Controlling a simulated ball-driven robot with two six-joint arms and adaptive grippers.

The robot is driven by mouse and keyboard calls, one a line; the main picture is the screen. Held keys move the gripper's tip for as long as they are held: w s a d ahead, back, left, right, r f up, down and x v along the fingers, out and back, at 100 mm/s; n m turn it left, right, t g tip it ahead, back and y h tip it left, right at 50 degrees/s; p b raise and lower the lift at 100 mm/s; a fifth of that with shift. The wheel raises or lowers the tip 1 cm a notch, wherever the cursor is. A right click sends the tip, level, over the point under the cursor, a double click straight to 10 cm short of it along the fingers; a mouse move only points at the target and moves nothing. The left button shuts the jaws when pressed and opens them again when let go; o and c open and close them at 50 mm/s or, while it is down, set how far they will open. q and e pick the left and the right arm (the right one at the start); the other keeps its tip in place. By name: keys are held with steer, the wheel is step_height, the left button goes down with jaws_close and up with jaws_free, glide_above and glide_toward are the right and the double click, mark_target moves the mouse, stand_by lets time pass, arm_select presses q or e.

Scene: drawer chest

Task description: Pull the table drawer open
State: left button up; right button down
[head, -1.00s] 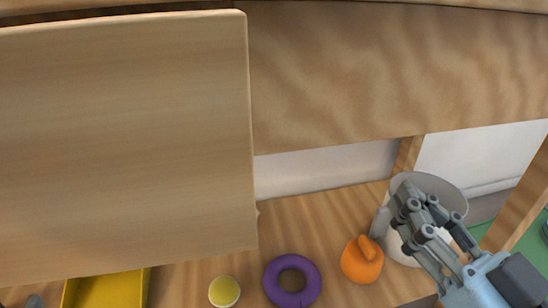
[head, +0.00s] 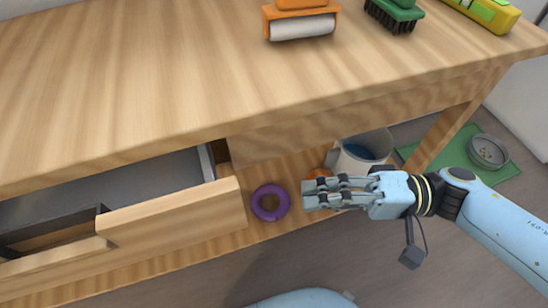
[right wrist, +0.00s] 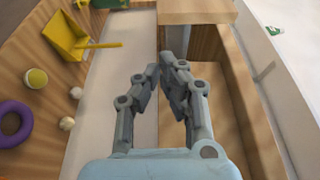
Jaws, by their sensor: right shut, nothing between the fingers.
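The table drawer (head: 180,217) stands pulled out at the left of the head view. Its grey inside (head: 150,180) shows from above, and its front has a notch toward the left. The wooden table (head: 180,80) is above it. My right gripper (head: 308,193) is to the right of the drawer front, apart from it, pointing left. Its fingers are shut and empty; they also show in the right wrist view (right wrist: 160,75). My left gripper is not in view.
A purple ring (head: 270,202) lies on the lower shelf between drawer and gripper. A grey-white mug (head: 362,150) stands behind the gripper. An orange roller (head: 300,24), a green brush (head: 394,14) and a yellow-green item (head: 485,12) are on the tabletop. A bowl (head: 487,151) sits on a green mat.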

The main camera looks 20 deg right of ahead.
steer(key=b+x, duration=0.2)
steer(key=x, duration=0.7)
steer(key=shift+a, duration=0.3)
steer(key=shift+w, duration=0.1)
steer(key=s+p, duration=0.9)
steer(key=s, duration=0.5)
steer(key=shift+s, duration=0.35)
steer(key=shift+d, duration=0.1)
